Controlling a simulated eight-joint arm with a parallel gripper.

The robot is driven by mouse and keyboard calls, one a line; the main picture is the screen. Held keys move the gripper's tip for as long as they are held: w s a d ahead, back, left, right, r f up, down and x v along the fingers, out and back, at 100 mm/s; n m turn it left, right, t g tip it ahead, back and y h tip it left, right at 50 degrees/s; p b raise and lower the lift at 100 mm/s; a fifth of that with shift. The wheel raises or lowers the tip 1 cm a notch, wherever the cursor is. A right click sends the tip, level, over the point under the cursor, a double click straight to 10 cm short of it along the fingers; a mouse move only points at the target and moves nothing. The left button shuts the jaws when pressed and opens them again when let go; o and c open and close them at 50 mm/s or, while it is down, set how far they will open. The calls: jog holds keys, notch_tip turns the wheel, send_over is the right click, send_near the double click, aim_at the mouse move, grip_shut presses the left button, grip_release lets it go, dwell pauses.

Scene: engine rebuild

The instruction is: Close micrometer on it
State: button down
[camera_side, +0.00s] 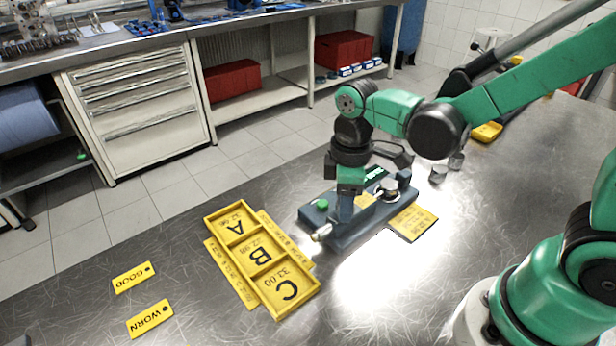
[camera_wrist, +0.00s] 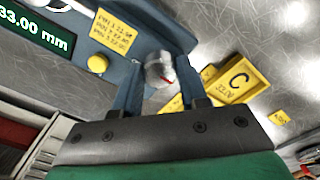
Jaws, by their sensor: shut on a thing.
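A short silver cylinder (camera_side: 389,186) sits at the fixture's far right end. My gripper (camera_side: 344,212) points down over the near end, shut on the knob. In the wrist view my two fingers (camera_wrist: 160,88) flank the knob (camera_wrist: 158,68), which bears a red mark.
A yellow tray (camera_side: 207,219) with compartments A, B and C lies left of the micrometer. Yellow GOOD (camera_side: 134,277) and WORN (camera_side: 150,318) cards lie further left. A yellow card (camera_side: 412,222) lies right of the fixture. Grey cylinders (camera_side: 438,174) stand behind it.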

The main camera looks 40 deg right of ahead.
jog(key=shift+c, duration=2.4)
grip_release()
jog(key=shift+r, duration=2.85)
jog(key=d+m+t, duration=0.1)
jog(key=m+t, duration=0.1)
jog(key=m, duration=0.1)
jog(key=s+d+r+m+t, duration=0.1)
jog(key=m+t, duration=0.1)
jog(key=m, duration=0.1)
jog(key=d+r+m+t, duration=0.1)
jog(key=d+m+t, duration=0.1)
jog(key=m+t, duration=0.1)
jog(key=shift+s+d+r, duration=0.1)
jog(key=shift+s+r, duration=0.05)
jog(key=shift+s, duration=0.15)
